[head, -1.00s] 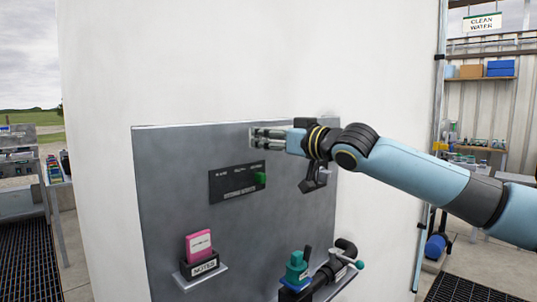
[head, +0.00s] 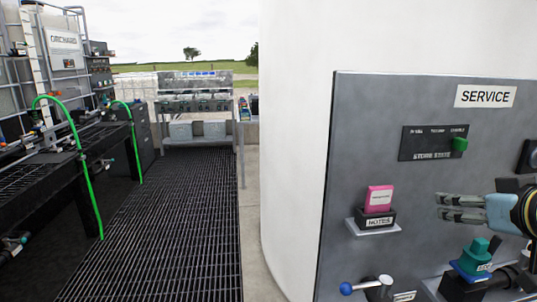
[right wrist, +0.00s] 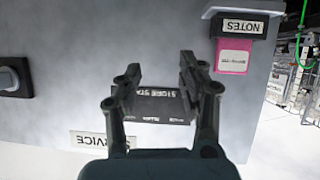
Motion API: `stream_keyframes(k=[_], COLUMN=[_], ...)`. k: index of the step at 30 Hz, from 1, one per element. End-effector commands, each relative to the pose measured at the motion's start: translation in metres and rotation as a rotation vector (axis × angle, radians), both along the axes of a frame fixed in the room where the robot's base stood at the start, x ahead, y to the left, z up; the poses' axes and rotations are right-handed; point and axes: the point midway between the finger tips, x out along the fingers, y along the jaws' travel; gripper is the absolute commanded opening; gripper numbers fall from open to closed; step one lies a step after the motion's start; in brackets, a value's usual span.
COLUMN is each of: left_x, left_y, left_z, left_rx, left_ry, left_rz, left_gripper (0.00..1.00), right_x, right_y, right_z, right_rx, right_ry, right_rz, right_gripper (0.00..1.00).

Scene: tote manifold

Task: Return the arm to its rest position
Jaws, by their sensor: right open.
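My right gripper (head: 439,206) is at the right edge of the head view, in front of the grey service panel (head: 350,130). It is open and empty, its fingers pointing left. I see no contact with the panel. Only the hand and a bit of the wrist show in the head view; the rest of the right arm is out of frame. My left gripper is not in view.
A dark grated walkway (head: 165,225) lies open at left, beside a bench with green hoses (head: 72,130).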

Motion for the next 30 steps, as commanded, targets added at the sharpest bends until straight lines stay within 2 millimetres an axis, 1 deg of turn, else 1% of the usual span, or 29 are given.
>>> stream_keyframes(k=[1, 2, 3, 5, 6, 8, 9, 11, 12, 14, 15, 19, 20, 21, 26, 27, 29, 30], left_x=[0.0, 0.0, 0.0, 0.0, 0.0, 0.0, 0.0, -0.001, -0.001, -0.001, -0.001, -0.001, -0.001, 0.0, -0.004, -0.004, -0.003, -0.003], left_y=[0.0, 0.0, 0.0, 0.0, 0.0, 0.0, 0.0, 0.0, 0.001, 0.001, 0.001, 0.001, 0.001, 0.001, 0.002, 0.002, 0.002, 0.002], left_z=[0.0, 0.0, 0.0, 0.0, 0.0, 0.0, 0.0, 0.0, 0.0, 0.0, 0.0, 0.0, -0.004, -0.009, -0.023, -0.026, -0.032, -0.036], left_rx=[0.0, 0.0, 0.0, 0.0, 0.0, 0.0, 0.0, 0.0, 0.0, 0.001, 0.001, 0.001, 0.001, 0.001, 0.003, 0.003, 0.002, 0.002], left_ry=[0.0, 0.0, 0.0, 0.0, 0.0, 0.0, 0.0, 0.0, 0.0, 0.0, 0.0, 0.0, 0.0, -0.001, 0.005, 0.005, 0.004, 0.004], left_rz=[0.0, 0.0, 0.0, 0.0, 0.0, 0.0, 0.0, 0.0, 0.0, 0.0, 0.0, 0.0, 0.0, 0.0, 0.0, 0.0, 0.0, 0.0], left_gripper=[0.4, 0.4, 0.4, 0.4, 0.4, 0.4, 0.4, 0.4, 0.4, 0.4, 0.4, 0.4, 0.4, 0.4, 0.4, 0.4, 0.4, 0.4], right_x=[-0.028, -0.044, -0.065, -0.094, -0.112, -0.137, -0.153, -0.175, -0.189, -0.21, -0.224, -0.268, -0.265, -0.261, -0.252, -0.251, -0.25, -0.25], right_y=[0.016, 0.023, 0.032, 0.042, 0.047, 0.055, 0.059, 0.065, 0.069, 0.074, 0.078, 0.088, 0.086, 0.084, 0.08, 0.079, 0.077, 0.075], right_z=[-0.027, -0.041, -0.057, -0.075, -0.084, -0.095, -0.102, -0.109, -0.112, -0.117, -0.12, -0.124, -0.136, -0.153, -0.214, -0.23, -0.256, -0.275], right_rx=[-0.002, -0.013, -0.023, -0.038, -0.045, -0.053, -0.058, -0.063, -0.063, -0.064, -0.065, -0.06, -0.065, -0.067, -0.064, -0.063, -0.062, -0.061], right_ry=[0.089, 0.143, 0.212, 0.301, 0.356, 0.43, 0.477, 0.542, 0.583, 0.643, 0.682, 0.805, 0.812, 0.814, 0.831, 0.837, 0.845, 0.851], right_rz=[-0.006, -0.011, -0.015, -0.021, -0.024, -0.027, -0.029, -0.03, -0.032, -0.032, -0.033, -0.033, -0.033, -0.034, -0.039, -0.04, -0.042, -0.044], right_gripper=[0.4, 0.4, 0.4, 0.4, 0.4, 0.4, 0.4, 0.4, 0.4, 0.4, 0.4, 0.4, 0.4, 0.4, 0.4, 0.4, 0.4, 0.4])
